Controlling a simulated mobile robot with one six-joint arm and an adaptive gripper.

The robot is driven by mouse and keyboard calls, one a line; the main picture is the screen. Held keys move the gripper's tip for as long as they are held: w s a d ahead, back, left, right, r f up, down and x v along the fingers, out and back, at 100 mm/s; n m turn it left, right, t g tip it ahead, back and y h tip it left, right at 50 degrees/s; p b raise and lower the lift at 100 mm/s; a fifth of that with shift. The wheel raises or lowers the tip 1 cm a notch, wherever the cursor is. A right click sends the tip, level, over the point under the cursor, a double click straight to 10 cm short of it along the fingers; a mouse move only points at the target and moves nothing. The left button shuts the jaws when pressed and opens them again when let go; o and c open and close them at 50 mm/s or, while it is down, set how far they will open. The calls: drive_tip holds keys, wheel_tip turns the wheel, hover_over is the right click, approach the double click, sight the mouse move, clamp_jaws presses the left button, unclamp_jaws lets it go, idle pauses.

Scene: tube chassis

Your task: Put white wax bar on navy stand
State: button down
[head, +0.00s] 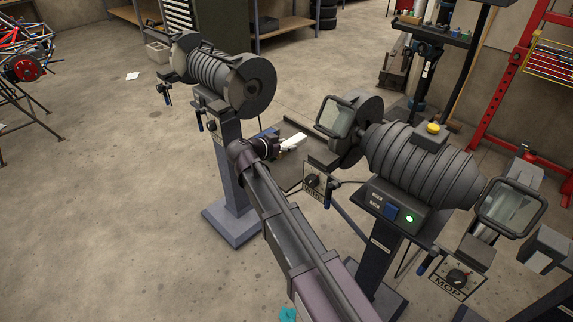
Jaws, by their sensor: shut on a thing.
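The white wax bar (293,142) shows at the tip of my arm, near the middle of the head view. My gripper (279,147) is shut on it, with the bar's far end sticking out to the right. The fingers are small and dark here, so their exact hold is hard to see. A blue-grey pedestal stand (230,165) under the left machine rises just left of my gripper, apart from the bar. A darker pedestal (384,258) carries the right machine. I cannot tell for certain which one is the navy stand.
A dark grey tray (288,180) lies just below and beyond the bar. The left grinder (225,78) and right buffing machine (420,160) flank my arm, the latter with clear shields (337,115). Concrete floor (110,200) is open on the left. A red rack (500,90) stands at right.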

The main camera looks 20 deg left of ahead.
sight(286, 165)
drive_tip(key=shift+f+b, duration=0.65)
drive_tip(key=shift+f, duration=0.35)
drive_tip(key=shift+f, duration=0.1)
drive_tip(key=shift+f+b, duration=1.8)
drive_tip(key=shift+b, duration=0.1)
drive_tip(key=shift+f, duration=0.15)
drive_tip(key=c, duration=0.5)
unclamp_jaws()
drive_tip(key=shift+c, duration=0.2)
drive_tip(key=shift+r, duration=0.3)
drive_tip(key=p+v, duration=0.4)
drive_tip(key=v, duration=0.8)
drive_tip(key=shift+p, duration=0.35)
